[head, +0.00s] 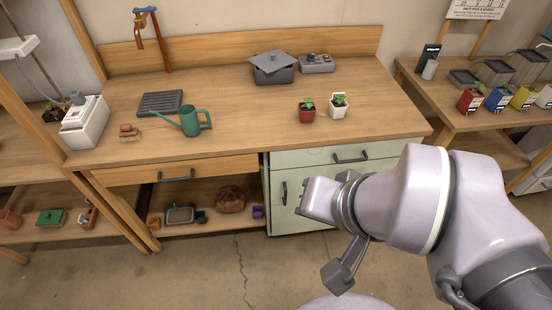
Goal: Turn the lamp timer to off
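No part in view is clearly marked as the lamp timer. A small grey box with a panel on top (317,64) stands at the back of the bench, right of a grey lidded tub. A white box with a grey knob-like part on top (85,122) stands at the bench's left end, near a pale lamp-like fixture (18,48). I cannot tell which of these, if either, is the timer, and no dial setting is readable. My gripper (312,198) is in front of the green cabinet, well apart from both boxes. Its fingers are not clear enough to judge.
The wooden bench (240,120) holds a green watering can (192,121), a red pot (306,112), a white pot (339,107), a dark slatted tray (160,103) and the grey tub (272,68).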

